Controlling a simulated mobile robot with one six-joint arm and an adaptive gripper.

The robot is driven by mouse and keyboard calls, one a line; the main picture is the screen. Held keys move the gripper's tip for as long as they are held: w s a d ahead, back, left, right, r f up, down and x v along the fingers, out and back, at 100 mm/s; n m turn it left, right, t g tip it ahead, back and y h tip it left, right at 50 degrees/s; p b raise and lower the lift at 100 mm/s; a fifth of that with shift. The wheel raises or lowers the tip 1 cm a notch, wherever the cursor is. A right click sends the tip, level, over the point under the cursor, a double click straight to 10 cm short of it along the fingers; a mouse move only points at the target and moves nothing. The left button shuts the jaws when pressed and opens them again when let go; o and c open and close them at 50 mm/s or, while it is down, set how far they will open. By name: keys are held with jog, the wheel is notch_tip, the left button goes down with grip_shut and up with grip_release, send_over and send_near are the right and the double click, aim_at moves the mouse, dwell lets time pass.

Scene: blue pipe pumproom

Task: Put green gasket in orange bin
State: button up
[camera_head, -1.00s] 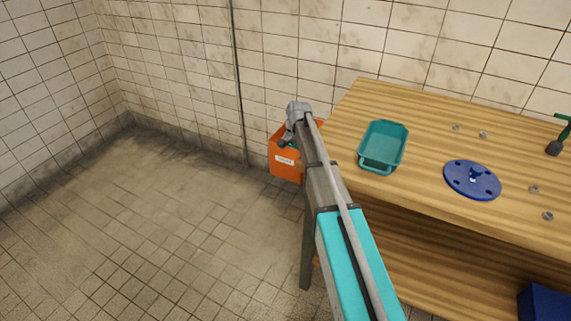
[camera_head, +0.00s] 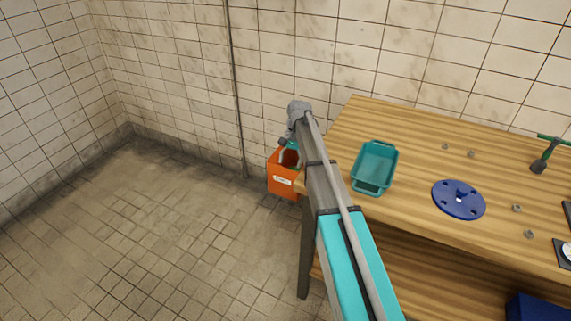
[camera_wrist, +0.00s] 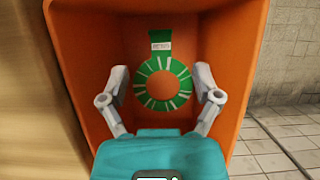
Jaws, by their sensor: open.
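The green gasket (camera_wrist: 147,91), a ring with white radial stripes and a labelled tab, shows inside the bin between and beyond the fingers. Neither finger visibly presses on it. I cannot tell whether it rests on the bin's bottom. In the head view my gripper (camera_head: 288,158) is small at the bin's mouth, and the gasket cannot be made out.
The wooden workbench (camera_head: 410,135) is to the right of the bin. On it are a teal tray (camera_head: 374,168), a blue flange (camera_head: 458,199), several nuts and a green-handled tool (camera_head: 545,154). A tiled wall is close behind the bin. The floor (camera_head: 170,230) at left is clear.

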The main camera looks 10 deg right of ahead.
jog(key=shift+p+v, duration=1.7)
jog(key=shift+v, duration=0.5)
jog(key=shift+s, duration=0.1)
